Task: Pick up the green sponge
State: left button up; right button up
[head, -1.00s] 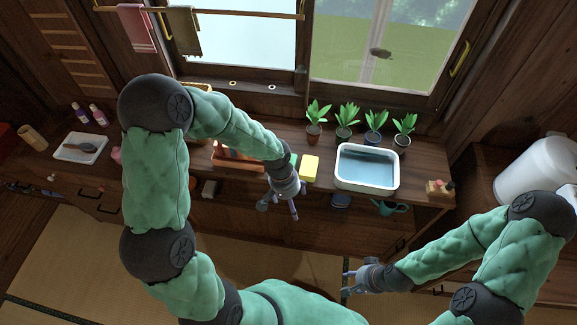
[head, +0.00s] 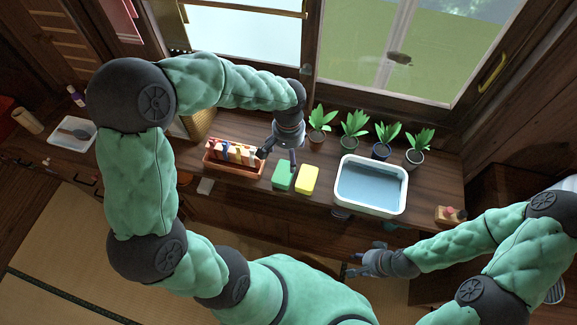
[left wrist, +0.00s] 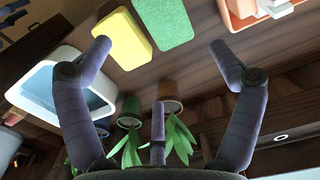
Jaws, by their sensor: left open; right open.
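The green sponge (head: 283,176) lies flat on the wooden counter, just left of a yellow sponge (head: 307,179). My left gripper (head: 279,165) is above the counter at the green sponge's back edge, open and empty. In the left wrist view the green sponge (left wrist: 163,22) lies beyond the spread fingers of my left gripper (left wrist: 160,50), towards the top of the picture, with the yellow sponge (left wrist: 122,40) beside it near one fingertip. My right gripper (head: 352,265) is open and empty in front of the counter, away from the sponges.
A terracotta tray (head: 232,167) with several items stands left of the green sponge. A white basin of water (head: 371,208) stands to the right. Several potted plants (head: 353,131) line the back by the window. A white tray (head: 72,143) is at the far left.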

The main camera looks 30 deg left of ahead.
pick_arm(q)
jog(key=b, duration=0.2)
send_over(287, 173)
jog(key=f, duration=0.5)
jog(key=shift+w+f, duration=0.15)
jog(key=shift+w, duration=0.25)
jog(key=shift+s+f, duration=0.2)
jog(key=shift+f, duration=0.3)
notch_tip(287, 173, down, 4)
jog(key=shift+s+f+b, duration=0.1)
jog(key=shift+b, duration=0.75)
jog(key=c, duration=0.5)
